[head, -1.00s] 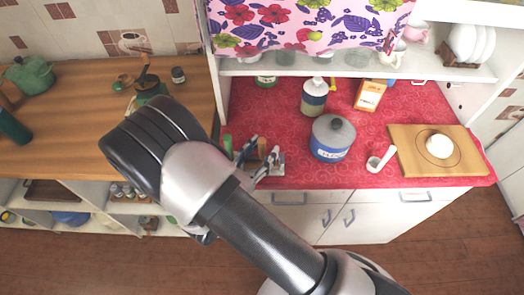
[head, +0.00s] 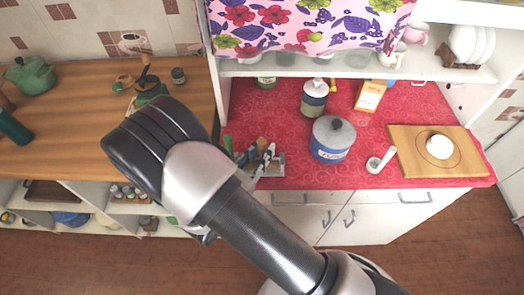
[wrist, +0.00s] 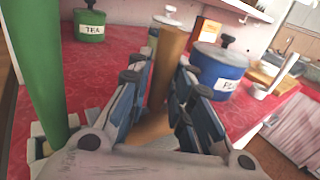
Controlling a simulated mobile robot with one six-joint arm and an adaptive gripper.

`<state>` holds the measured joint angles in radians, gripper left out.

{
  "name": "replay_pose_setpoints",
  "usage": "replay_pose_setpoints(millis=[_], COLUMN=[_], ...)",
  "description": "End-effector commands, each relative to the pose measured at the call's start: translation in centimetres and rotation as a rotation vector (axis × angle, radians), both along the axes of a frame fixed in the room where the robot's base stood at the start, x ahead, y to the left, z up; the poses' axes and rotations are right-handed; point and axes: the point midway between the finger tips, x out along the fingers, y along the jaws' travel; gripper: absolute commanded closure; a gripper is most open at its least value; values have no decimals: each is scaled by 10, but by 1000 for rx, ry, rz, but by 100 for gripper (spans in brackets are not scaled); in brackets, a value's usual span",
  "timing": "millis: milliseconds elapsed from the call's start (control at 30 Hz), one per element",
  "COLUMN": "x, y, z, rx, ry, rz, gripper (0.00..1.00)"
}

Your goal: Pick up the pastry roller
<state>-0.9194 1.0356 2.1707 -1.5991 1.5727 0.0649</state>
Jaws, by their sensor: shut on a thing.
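The pastry roller appears to be the brown wooden cylinder (wrist: 167,62), standing upright and slightly tilted between my fingers in the wrist view. In the head view my gripper (head: 267,158) is at the counter's front left, partly behind my arm. The roller's lower end is hidden by the fingers.
A green upright thing (wrist: 36,75) stands close on the left. A blue pot (head: 331,140) is to the right, with a white ladle-like thing (head: 381,159) and a wooden board (head: 409,158) beyond. A green TEA tin (wrist: 90,25) stands behind.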

Motion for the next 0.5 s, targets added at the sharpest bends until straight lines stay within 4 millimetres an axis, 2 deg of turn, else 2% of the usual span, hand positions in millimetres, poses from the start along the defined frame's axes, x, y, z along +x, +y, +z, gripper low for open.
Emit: replay_pose_setpoints(millis=[333,500], x=[0,0], y=[0,0], z=[2,15], rx=[-1,0], ry=[-1,-1], rz=[0,0], gripper=[100,100])
